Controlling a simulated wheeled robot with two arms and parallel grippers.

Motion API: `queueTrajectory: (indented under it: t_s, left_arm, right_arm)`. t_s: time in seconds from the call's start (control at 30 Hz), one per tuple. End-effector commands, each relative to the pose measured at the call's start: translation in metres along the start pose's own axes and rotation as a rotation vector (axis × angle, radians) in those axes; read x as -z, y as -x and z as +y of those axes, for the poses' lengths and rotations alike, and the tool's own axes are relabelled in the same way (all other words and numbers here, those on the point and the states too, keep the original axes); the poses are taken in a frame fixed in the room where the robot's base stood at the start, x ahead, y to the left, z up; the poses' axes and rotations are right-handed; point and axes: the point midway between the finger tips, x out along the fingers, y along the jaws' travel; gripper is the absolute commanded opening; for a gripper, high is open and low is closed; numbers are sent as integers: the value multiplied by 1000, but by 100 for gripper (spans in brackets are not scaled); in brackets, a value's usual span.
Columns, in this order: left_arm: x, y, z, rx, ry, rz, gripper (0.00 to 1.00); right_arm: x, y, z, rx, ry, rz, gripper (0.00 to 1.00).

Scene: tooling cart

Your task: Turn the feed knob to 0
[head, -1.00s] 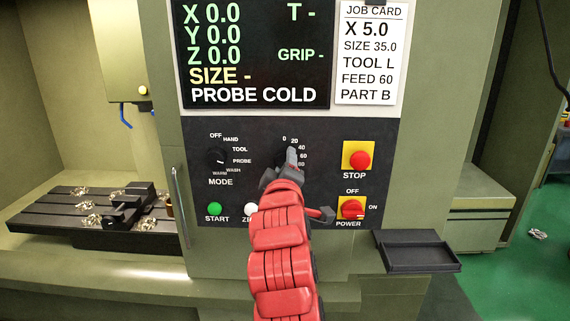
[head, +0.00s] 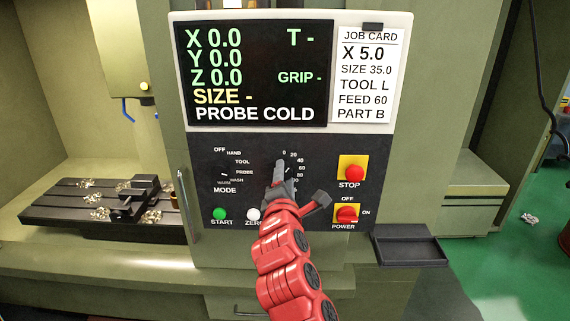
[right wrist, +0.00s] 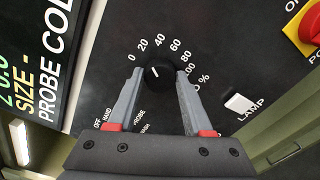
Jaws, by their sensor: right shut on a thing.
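The feed knob (right wrist: 160,74) is a round black dial on the dark panel, ringed by numbers from 0 upward with a % sign. Its short white mark points up-left in the right wrist view, toward the low end near 0 and 20; the exact reading is hard to tell. My right gripper (right wrist: 158,77) has a grey finger on each side of the knob and is shut on it. In the head view my right gripper (head: 280,170) covers most of the knob. My left gripper is not in view.
The mode knob (head: 222,174) is left of my gripper, with the green START button (head: 219,214) and white ZERO button (head: 253,214) below. The red STOP button (head: 354,173) and red POWER switch (head: 347,213) are to the right. A job card (head: 368,75) reads FEED 60.

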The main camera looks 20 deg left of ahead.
Motion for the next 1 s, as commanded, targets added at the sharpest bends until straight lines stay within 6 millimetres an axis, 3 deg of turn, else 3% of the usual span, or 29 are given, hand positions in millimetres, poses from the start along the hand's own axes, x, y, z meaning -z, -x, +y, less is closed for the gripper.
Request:
queueTrajectory:
  t_s: [0.1, 0.3, 0.7, 1.0]
  left_arm:
    - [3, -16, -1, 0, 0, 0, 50]
    - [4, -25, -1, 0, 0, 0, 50]
    - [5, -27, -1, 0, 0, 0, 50]
    - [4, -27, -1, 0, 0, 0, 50]
  right_arm:
    - [0, 0, 2, 5, 115, 2, 0]
    - [0, 0, 1, 2, 293, 1, 0]
    - [2, 0, 0, 1, 547, 2, 0]
    - [1, 0, 0, 2, 615, 3, 0]
